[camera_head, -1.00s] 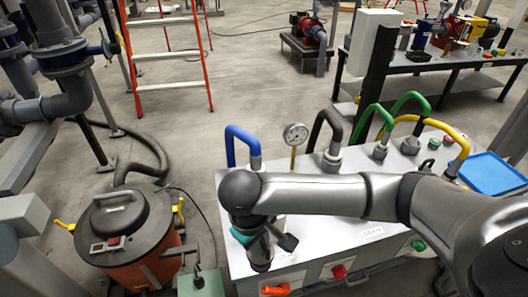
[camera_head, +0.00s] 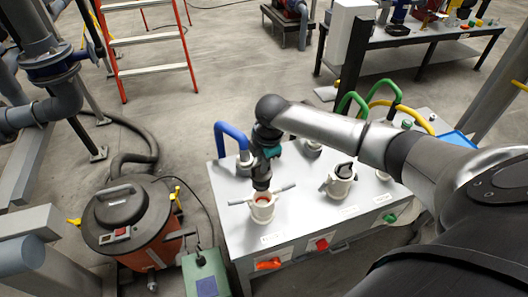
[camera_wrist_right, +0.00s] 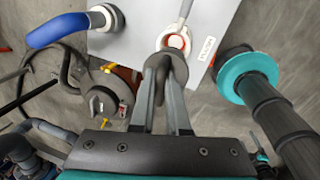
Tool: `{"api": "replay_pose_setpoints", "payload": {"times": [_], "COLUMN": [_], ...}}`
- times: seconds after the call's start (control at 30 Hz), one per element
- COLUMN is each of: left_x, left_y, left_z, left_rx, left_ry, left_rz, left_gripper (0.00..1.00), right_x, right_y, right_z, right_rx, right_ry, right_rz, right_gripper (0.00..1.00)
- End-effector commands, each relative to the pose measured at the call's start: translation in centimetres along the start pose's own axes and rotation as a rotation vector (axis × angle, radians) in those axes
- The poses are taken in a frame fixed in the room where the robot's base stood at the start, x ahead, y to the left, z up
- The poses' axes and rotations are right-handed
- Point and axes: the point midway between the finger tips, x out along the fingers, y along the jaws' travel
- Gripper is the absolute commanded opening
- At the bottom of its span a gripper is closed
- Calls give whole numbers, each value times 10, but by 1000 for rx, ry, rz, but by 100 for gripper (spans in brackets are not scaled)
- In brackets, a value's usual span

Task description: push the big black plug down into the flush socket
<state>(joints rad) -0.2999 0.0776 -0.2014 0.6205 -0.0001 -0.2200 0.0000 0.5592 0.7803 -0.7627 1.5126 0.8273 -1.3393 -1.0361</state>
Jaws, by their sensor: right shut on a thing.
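My right gripper (camera_head: 262,176) points down over the front left of the grey cabinet top. It is shut on the big black plug (camera_wrist_right: 165,66), whose dark rounded body shows between the fingertips in the right wrist view. Below it stands a cream socket (camera_head: 263,212) with a red inside and metal side levers; it also shows in the wrist view (camera_wrist_right: 178,42). The plug appears above or at the socket's mouth; the fingers hide how far in it is. The label by this socket is too small to read surely. My left gripper is not in view.
A blue hose (camera_head: 231,135) rises close left of the gripper. A second cream coupling (camera_head: 340,182) with a dark top stands to the right. Green hoses (camera_head: 395,95) and a yellow hose (camera_head: 405,108) stand behind. An orange-and-black drum (camera_head: 130,215) is left of the cabinet.

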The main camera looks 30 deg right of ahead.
Motion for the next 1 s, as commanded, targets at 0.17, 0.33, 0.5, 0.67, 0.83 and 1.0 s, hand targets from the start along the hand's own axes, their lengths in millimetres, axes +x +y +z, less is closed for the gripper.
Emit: {"api": "replay_pose_setpoints", "payload": {"times": [0.17, 0.33, 0.5, 0.67, 0.83, 1.0], "left_x": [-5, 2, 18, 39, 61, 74], "left_y": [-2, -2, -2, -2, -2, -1], "left_z": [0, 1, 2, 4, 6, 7], "left_rx": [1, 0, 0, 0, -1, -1], "left_ry": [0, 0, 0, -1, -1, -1], "left_rz": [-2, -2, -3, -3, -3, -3], "left_gripper": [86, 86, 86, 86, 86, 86], "right_x": [-3, 4, 17, 34, 52, 62], "right_y": [5, 4, 1, -2, -6, -8], "right_z": [7, 7, 7, 7, 7, 7], "right_rx": [-55, -63, -62, -61, -61, -60], "right_ry": [11, 12, 11, 11, 11, 11], "right_rz": [-1, 0, 0, 1, 1, 0], "right_gripper": [0, 0, 0, 0, 0, 0]}}
